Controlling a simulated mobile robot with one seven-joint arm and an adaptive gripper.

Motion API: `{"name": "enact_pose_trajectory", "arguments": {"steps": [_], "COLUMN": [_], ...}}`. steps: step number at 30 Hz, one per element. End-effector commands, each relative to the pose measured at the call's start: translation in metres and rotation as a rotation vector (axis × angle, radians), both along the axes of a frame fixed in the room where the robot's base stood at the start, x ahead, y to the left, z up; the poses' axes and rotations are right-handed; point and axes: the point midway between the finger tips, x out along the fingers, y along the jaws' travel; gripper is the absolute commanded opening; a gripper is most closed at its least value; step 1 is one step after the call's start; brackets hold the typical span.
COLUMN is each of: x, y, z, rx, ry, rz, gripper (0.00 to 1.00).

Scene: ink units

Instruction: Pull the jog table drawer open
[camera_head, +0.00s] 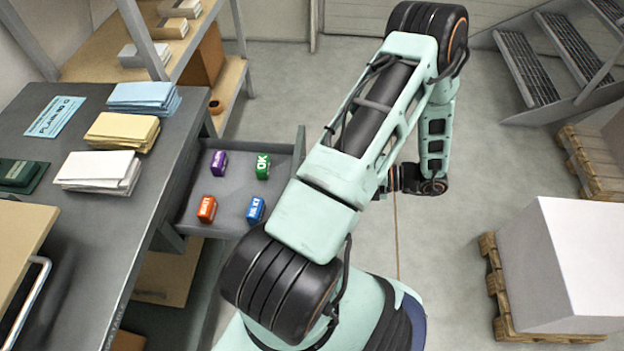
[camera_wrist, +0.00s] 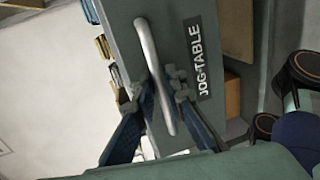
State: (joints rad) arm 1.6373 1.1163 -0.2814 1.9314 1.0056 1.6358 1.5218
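The jog table drawer (camera_head: 222,187) is pulled out from the grey table (camera_head: 106,200), its tray showing in the head view. Its front (camera_wrist: 183,40), labelled "JOG-TABLE", fills the middle of the wrist view. The silver bar handle (camera_wrist: 147,45) runs along that front. My gripper (camera_wrist: 157,92) has its two fingers on either side of the handle, close against it, and appears shut on it. In the head view my own arm hides the gripper and handle.
Purple, green, orange and blue ink units (camera_head: 256,210) lie in the drawer. Paper stacks (camera_head: 100,170) stand on the table. A shelf (camera_head: 225,90) is behind. A white block (camera_head: 560,265) on a pallet stands at the right. Floor beyond the drawer is clear.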

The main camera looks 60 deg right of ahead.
Motion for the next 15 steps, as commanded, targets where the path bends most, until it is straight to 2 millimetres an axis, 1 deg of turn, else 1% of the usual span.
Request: {"name": "enact_pose_trajectory", "arguments": {"steps": [10, 13, 15], "x": [-0.003, -0.012, -0.023], "y": [0.0, -0.005, -0.009], "z": [0.0, 0.002, 0.004], "rx": [0.001, 0.0, -0.001], "ry": [0.001, 0.001, 0.002], "rz": [0.002, 0.0, 0.0], "gripper": [0.15, 0.15, 0.15]}}
